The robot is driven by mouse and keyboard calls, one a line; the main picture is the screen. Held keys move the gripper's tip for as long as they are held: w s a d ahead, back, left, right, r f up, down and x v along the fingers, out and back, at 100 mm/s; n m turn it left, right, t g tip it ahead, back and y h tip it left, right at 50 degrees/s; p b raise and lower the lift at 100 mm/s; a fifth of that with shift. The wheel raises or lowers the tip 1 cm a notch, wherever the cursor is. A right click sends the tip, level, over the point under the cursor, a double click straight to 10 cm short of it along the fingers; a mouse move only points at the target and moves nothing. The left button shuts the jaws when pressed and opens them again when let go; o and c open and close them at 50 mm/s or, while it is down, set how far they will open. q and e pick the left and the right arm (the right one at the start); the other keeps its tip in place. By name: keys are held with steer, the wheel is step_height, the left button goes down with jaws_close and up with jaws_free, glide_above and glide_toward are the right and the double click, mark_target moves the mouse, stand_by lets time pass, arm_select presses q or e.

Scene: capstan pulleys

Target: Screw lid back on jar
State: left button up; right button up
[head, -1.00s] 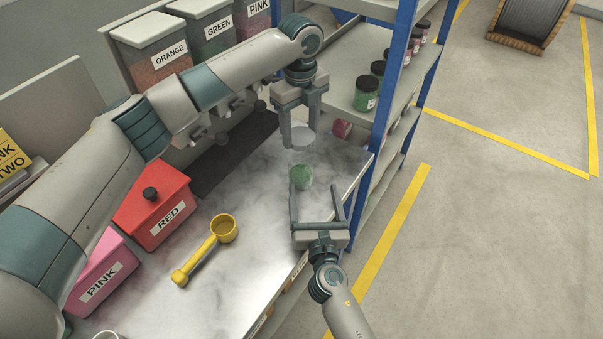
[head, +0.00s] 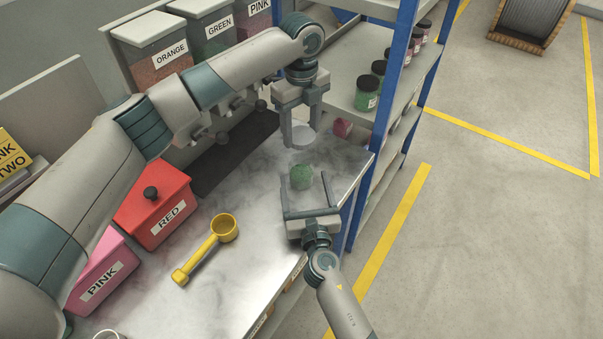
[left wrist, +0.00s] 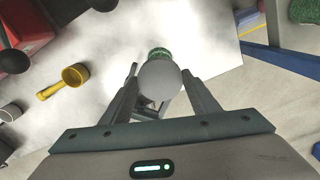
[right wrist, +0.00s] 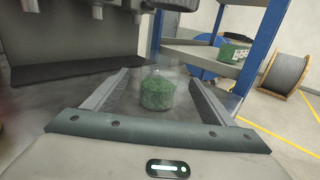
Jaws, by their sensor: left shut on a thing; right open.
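The clear jar (head: 302,177) with green contents stands on the marble-topped table near its right end. The pale round lid (head: 301,136) is held by my left gripper (head: 301,133), which points down above the jar. In the left wrist view the lid (left wrist: 160,82) sits between the fingers and covers part of the jar (left wrist: 158,53). My right gripper (head: 311,188) is open, low over the table, its fingers on either side of the jar. In the right wrist view the jar (right wrist: 157,92) stands between the two fingers, apart from both.
A yellow scoop (head: 210,250) lies on the table. A red bin (head: 152,208) and a pink bin (head: 100,272) stand at left. A blue-posted shelf (head: 392,85) with several lidded jars is close on the right.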

steer(key=w, duration=0.3)
steer(key=w+a, duration=0.1)
steer(key=w, duration=0.5)
steer(key=shift+w+a, duration=0.1)
steer(key=shift+a, duration=0.1)
steer(key=c, duration=1.6)
arm_select(q)
glide_above(301, 152)
steer(key=s, duration=0.2)
steer(key=shift+s+f, duration=0.2)
steer(key=shift+f, duration=2.3)
steer(key=shift+f, duration=0.1)
steer(key=shift+f, duration=0.8)
steer(key=shift+f, duration=0.55)
